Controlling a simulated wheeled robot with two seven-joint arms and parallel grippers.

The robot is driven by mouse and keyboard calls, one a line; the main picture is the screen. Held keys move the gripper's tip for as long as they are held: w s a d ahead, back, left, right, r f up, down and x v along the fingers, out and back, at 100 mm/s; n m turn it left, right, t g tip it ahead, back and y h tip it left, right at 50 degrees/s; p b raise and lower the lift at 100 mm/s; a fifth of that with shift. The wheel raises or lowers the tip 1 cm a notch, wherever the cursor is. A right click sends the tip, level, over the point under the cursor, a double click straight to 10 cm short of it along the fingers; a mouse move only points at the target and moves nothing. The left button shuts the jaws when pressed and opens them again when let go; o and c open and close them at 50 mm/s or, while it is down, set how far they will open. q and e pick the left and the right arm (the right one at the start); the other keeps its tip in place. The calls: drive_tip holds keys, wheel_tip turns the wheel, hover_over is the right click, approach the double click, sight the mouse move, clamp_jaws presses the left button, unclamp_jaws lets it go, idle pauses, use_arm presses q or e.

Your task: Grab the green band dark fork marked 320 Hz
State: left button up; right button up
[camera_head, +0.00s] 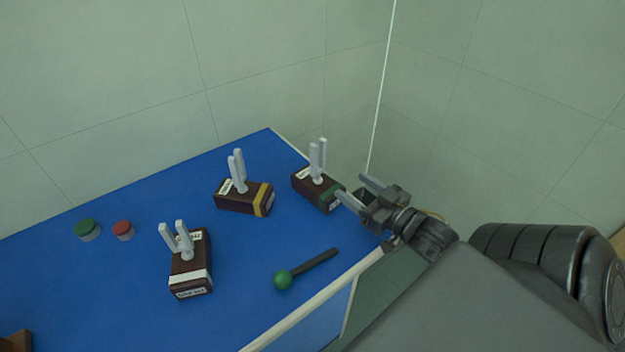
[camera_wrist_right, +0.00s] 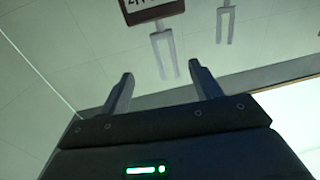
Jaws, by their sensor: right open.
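The fork with the green band is a pale two-pronged fork standing on a dark brown box (camera_head: 308,186) at the back right of the blue bench. Its label is too small to read. My right gripper (camera_head: 351,189) is open at the right end of this box. One finger overlaps the green-band end in the picture; I cannot tell whether it touches. In the right wrist view, my open fingers (camera_wrist_right: 160,88) have nothing between them. A labelled dark box (camera_wrist_right: 152,9) with a fork appears upside down above them, only partly in frame, its band not visible. My left gripper is out of view.
A yellow-band fork box (camera_head: 238,196) stands to the left, and a white-band one (camera_head: 190,272) nearer the front. A green-headed mallet (camera_head: 283,279) lies near the bench's right edge. Green (camera_head: 87,229) and red (camera_head: 123,229) capped pieces stand at left. Walls rise behind the bench.

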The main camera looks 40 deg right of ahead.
sight(318, 169)
drive_tip(key=w, duration=0.4)
drive_tip(key=w+a+p, duration=0.1)
drive_tip(key=w, duration=0.1)
drive_tip(key=shift+r, duration=0.15)
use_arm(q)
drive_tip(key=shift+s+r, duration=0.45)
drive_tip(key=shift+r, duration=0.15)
use_arm(e)
drive_tip(key=shift+w, duration=0.5)
drive_tip(key=shift+w+a+p, duration=0.2)
drive_tip(key=shift+w+p, duration=0.2)
drive_tip(key=shift+w, duration=0.9)
drive_tip(key=shift+w+a+p, duration=0.15)
drive_tip(key=shift+w+p, duration=0.2)
drive_tip(key=shift+w, duration=0.9)
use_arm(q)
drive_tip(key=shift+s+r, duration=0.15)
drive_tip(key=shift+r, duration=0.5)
use_arm(e)
drive_tip(key=shift+c, duration=0.3)
clamp_jaws()
